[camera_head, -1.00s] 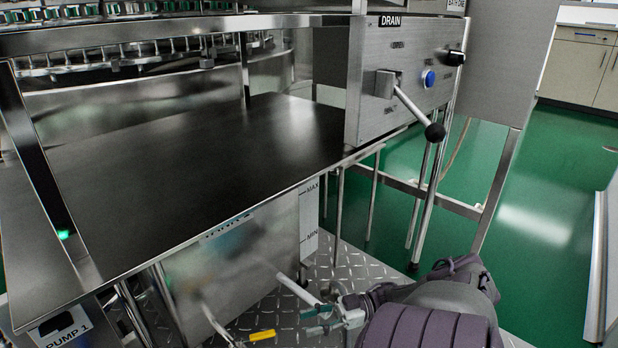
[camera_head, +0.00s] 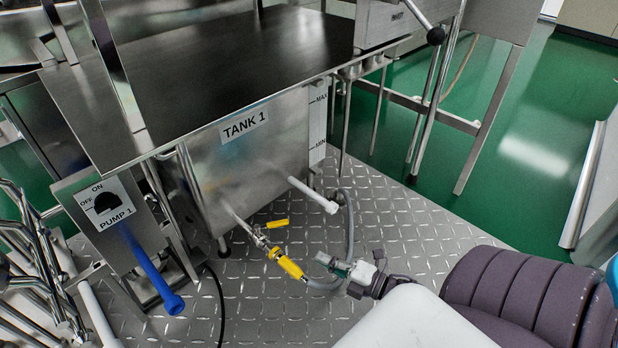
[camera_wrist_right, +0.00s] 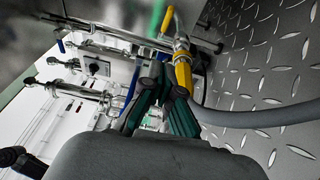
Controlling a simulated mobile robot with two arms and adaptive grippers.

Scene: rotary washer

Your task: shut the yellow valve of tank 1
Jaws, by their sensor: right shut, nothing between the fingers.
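Tank 1 (camera_head: 285,125) is a steel box under a dark steel top, labelled TANK 1. A pipe runs from its lower front to a valve with a small yellow handle (camera_head: 278,223). The handle sticks out at an angle to the pipe. Beyond the valve, a yellow grip-like fitting (camera_head: 287,266) joins a grey hose; it also shows in the right wrist view (camera_wrist_right: 183,72). My right gripper (camera_head: 334,266) is shut and empty, to the right of the yellow fitting and below right of the handle. Its teal fingers (camera_wrist_right: 162,92) show in the wrist view. My left gripper is not in view.
A white-tipped pipe (camera_head: 314,194) juts from the tank above my right gripper. The grey hose (camera_head: 349,225) curves close to the gripper. The PUMP 1 switch box (camera_head: 108,210) and a blue-handled lever (camera_head: 155,272) stand left. Diamond-plate floor (camera_head: 430,215) is open at right.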

